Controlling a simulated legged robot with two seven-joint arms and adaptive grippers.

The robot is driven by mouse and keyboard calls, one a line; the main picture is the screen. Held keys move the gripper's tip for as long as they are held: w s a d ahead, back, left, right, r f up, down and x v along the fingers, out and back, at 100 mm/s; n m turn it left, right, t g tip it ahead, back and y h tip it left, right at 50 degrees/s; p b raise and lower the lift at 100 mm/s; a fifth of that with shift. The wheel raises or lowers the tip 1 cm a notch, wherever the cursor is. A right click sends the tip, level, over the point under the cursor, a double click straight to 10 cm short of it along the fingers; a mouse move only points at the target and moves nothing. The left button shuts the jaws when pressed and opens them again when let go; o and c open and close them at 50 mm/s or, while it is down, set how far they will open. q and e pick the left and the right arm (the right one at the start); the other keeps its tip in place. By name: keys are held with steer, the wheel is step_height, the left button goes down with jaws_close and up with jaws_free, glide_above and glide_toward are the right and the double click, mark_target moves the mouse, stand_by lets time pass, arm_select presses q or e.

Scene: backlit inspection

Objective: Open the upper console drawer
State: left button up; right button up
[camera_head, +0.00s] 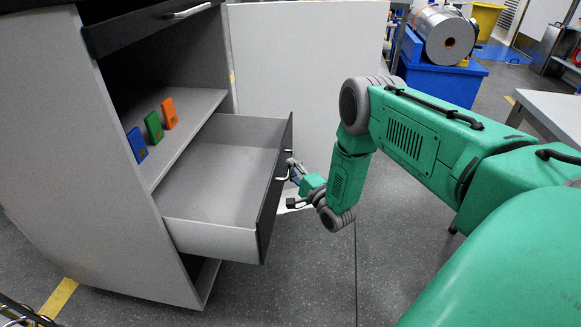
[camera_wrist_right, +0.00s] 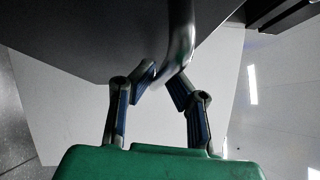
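The grey console (camera_head: 125,190) stands at the left in the head view. Its top dark front (camera_head: 140,25) has a bar handle (camera_head: 187,10) and looks closed. A lower drawer (camera_head: 215,240) below the shelf is pulled well out and looks empty. My right gripper (camera_head: 297,188) is at this lower drawer's handle (camera_head: 284,172). In the right wrist view, the fingers of my right gripper (camera_wrist_right: 165,80) are bent in around the metal handle (camera_wrist_right: 181,35), with their tips close on it. Only a small dark part, apparently my left gripper (camera_head: 22,316), shows at the bottom left corner.
A blue block (camera_head: 137,145), a green block (camera_head: 154,126) and an orange block (camera_head: 169,112) stand on the open shelf. A blue stand (camera_head: 440,80) with a metal roll is behind my right arm. A grey table (camera_head: 555,110) is at the right. The floor before the drawer is clear.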

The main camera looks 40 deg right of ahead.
steer(key=o, duration=0.4)
steer(key=shift+d+f, duration=0.1)
steer(key=shift+f, duration=0.05)
steer(key=s+f, duration=0.1)
steer(key=s, duration=1)
steer(key=shift+s+a+f, duration=0.3)
steer(key=shift+s+a, duration=0.1)
steer(key=shift+a, duration=0.05)
